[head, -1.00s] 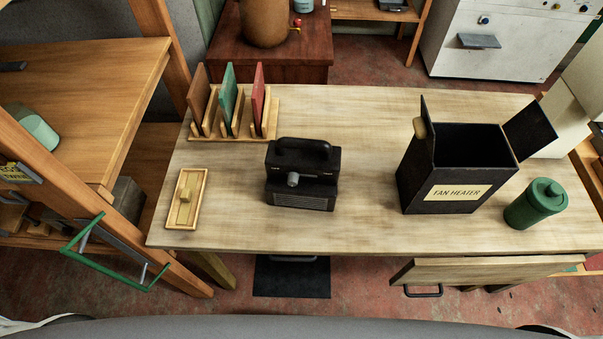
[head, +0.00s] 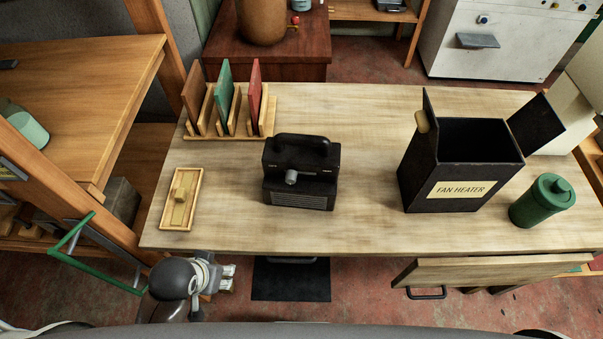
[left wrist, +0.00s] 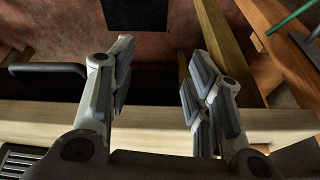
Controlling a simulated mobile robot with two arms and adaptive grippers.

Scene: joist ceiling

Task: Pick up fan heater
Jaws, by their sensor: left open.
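The fan heater (head: 300,175) is a black box with a handle on top, a grey knob and a grille on its front. It stands upright on the wooden table, left of the middle. My left gripper (head: 228,278) is in front of the table's near edge, below and to the left of the heater and apart from it. In the left wrist view my left gripper (left wrist: 160,85) is open and empty, with its two fingers spread near the table edge. A grille, likely the heater's (left wrist: 18,160), shows at the lower left there. My right gripper is not in view.
A black open box labelled FAN HEATER (head: 462,165) stands on the right of the table (head: 370,130), beside a green canister (head: 541,200). A rack of boards (head: 228,105) and a small wooden tray (head: 181,200) are at left.

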